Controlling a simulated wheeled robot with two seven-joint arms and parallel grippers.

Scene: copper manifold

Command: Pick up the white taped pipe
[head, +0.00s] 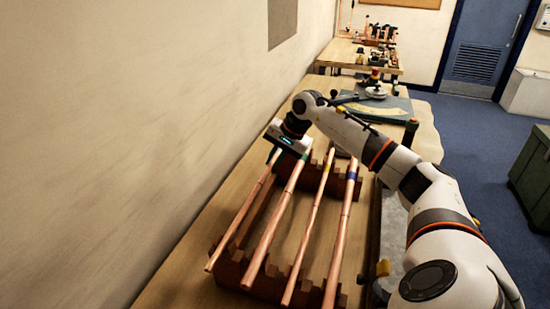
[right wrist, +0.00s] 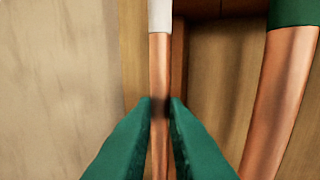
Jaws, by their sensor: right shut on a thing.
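The white taped pipe (head: 237,220) is the leftmost copper pipe on the rack in the head view; my gripper hides its far end there. In the right wrist view its white tape band (right wrist: 160,15) shows at the top, with bare copper below. My right gripper (head: 273,155) is at the far end of this pipe. In the right wrist view its green fingers (right wrist: 160,105) are shut on the copper just below the tape. I cannot tell whether the pipe is clear of its notches. My left gripper is not in view.
A green taped pipe (right wrist: 282,90) lies close on the right. Pipes with yellow (head: 319,210) and blue (head: 345,220) tape lie further right on the notched brown rack (head: 265,285). A wall (head: 130,130) stands left of the bench. Tools lie behind.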

